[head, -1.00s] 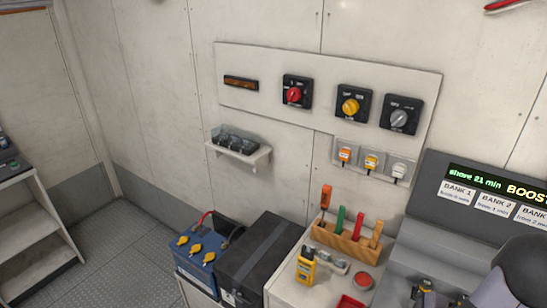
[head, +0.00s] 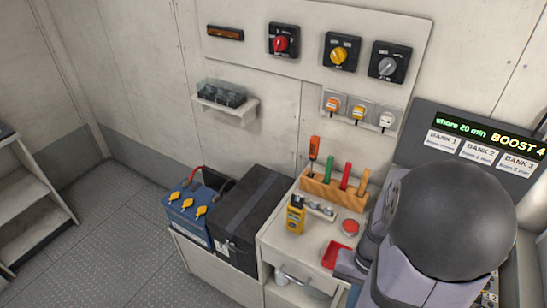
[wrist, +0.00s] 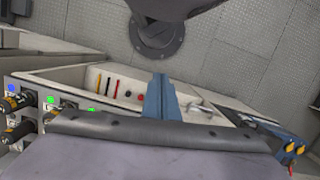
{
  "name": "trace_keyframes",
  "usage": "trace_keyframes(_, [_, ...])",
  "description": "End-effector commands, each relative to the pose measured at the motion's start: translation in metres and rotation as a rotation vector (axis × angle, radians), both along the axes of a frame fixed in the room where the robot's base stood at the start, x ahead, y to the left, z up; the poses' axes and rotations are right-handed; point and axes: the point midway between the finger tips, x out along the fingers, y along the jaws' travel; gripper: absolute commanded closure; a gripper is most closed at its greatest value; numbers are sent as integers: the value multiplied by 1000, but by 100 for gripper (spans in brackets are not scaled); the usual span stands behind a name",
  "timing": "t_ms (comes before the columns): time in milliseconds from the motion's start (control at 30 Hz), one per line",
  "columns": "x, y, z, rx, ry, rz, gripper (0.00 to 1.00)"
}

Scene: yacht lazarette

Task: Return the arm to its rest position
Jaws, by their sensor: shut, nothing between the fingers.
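My gripper (wrist: 160,98) shows in the wrist view as a narrow blue-grey pair of fingers, closed together with nothing between them. It stands out past the grey edge of my own arm, with the pale counter behind it. In the head view my arm fills the lower right, a large dark rounded joint in front of the charger panel. I cannot make out the fingertips there. The arm hides part of the counter's right side and the lower part of the panel.
A blue battery (head: 193,213) and a black box (head: 248,218) stand left of the counter (head: 300,240). A wooden tool rack (head: 333,192), yellow meter (head: 296,216) and red tray (head: 335,254) are on it. A small shelf (head: 222,104) juts from the wall. The floor at left is clear.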

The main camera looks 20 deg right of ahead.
Motion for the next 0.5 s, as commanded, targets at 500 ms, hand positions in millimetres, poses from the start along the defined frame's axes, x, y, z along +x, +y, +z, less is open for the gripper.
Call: trace_keyframes(500, [66,102,42,-68,-191,583,100])
